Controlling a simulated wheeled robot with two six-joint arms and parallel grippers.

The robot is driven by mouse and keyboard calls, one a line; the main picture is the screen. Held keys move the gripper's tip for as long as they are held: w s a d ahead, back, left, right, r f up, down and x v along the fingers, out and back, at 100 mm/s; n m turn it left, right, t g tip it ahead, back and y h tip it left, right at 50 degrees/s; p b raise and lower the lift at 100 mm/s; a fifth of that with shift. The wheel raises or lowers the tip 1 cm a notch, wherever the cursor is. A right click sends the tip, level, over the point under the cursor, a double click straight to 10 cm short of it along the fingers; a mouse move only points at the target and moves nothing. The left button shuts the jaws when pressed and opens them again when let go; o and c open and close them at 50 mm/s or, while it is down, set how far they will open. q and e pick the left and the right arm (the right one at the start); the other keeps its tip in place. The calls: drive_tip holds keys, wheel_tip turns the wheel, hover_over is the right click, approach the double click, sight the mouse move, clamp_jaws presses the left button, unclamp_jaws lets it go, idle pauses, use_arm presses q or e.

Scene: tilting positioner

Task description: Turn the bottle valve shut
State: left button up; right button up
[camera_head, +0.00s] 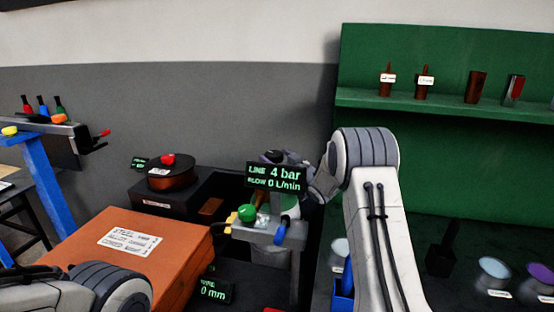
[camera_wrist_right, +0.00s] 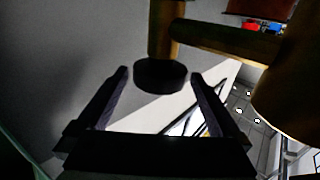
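In the right wrist view, the bottle valve (camera_wrist_right: 270,70) is a brass body with a stem that ends in a dark round knob (camera_wrist_right: 160,76). The two fingers of my right gripper (camera_wrist_right: 159,78) are spread on either side of the knob, with gaps showing at both sides. In the head view my right gripper (camera_head: 272,157) is partly hidden behind a display reading "LINE 4 bar, FLOW 0 L/min" (camera_head: 276,177). The bottle (camera_head: 290,208) shows in part below this display; its valve is hidden there. Of my left arm only links show at the lower left.
A grey fixture with a green knob (camera_head: 247,213) stands in front of the bottle. An orange case (camera_head: 130,250) is at the left, near a black unit with a red knob (camera_head: 168,160). A "0 mm" display (camera_head: 214,290) sits low. A green shelf (camera_head: 450,105) is at the right.

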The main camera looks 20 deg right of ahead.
sight(280, 159)
drive_tip(key=shift+b+v, duration=1.15)
drive_tip(key=shift+v, duration=2.05)
drive_tip(key=shift+s+d, duration=0.15)
drive_tip(key=shift+s, duration=0.4)
drive_tip(key=w+d+n+g+y+p, duration=0.1)
drive_tip(key=d+n+g+y+p, duration=0.35)
drive_tip(key=y, duration=0.25)
drive_tip(key=shift+n+t, duration=0.35)
drive_tip(key=shift+t, duration=0.1)
drive_tip(key=x, duration=0.3)
drive_tip(key=p+x, duration=0.1)
drive_tip(key=x, duration=0.3)
drive_tip(key=p+x, duration=0.1)
drive_tip(key=x, duration=0.3)
drive_tip(key=shift+s+f, duration=0.1)
drive_tip(key=shift+f, duration=0.3)
